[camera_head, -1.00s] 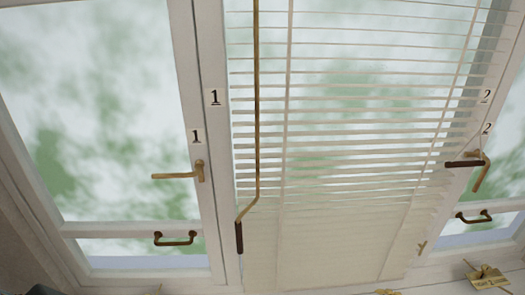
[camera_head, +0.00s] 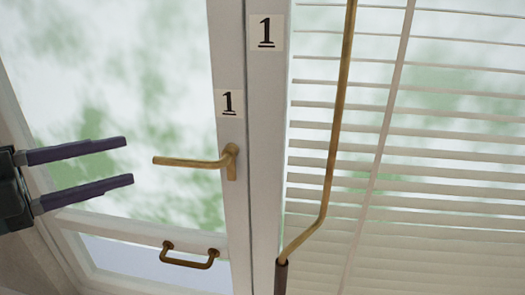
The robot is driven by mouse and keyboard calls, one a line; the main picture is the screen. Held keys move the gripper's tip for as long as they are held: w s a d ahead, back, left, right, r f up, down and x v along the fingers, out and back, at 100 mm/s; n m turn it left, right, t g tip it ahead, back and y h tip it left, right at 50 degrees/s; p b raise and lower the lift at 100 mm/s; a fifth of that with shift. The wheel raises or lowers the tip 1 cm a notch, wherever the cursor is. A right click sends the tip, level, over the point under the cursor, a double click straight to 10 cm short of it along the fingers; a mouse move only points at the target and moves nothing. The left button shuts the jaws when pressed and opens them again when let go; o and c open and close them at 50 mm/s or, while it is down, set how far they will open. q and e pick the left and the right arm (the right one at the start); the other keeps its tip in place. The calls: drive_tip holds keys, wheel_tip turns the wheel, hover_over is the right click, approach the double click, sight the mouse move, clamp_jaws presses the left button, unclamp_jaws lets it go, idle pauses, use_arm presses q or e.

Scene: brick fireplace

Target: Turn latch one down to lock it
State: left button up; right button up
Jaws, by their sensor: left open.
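Latch one is a brass lever handle (camera_head: 195,162) on the white frame of the left window, below a label with the number 1 (camera_head: 229,103). Its lever points left, about horizontal, from a mount at its right end. My left gripper (camera_head: 130,161) comes in from the left edge. Its two dark fingers are spread apart and point right, with nothing between them. The fingertips are a little to the left of the lever's free end and look apart from it. My right gripper is not in view.
A brass pull handle (camera_head: 190,258) sits on the lower rail of the left window. A brass blind rod with a dark grip (camera_head: 333,150) hangs right of the frame, in front of white slatted blinds (camera_head: 440,180). A second number 1 label (camera_head: 266,32) is on the post.

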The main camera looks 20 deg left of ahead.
sight(177, 164)
use_arm(q)
drive_tip(key=shift+m+g+h, duration=0.4)
drive_tip(key=shift+m+g, duration=0.1)
drive_tip(key=shift+m, duration=0.1)
drive_tip(key=p+x, duration=0.1)
drive_tip(key=x, duration=0.1)
drive_tip(key=p+x, duration=0.1)
drive_tip(key=x, duration=0.2)
drive_tip(key=f+p+x, duration=0.1)
drive_tip(key=x, duration=0.2)
drive_tip(key=shift+d+f, duration=0.1)
drive_tip(key=shift+d, duration=0.2)
drive_tip(key=shift+w+d+f, duration=0.15)
drive_tip(key=shift+w+d, duration=0.15)
drive_tip(key=shift+w, duration=0.1)
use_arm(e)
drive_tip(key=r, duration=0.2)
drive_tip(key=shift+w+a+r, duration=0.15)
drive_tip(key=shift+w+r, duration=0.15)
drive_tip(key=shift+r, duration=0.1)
use_arm(q)
clamp_jaws()
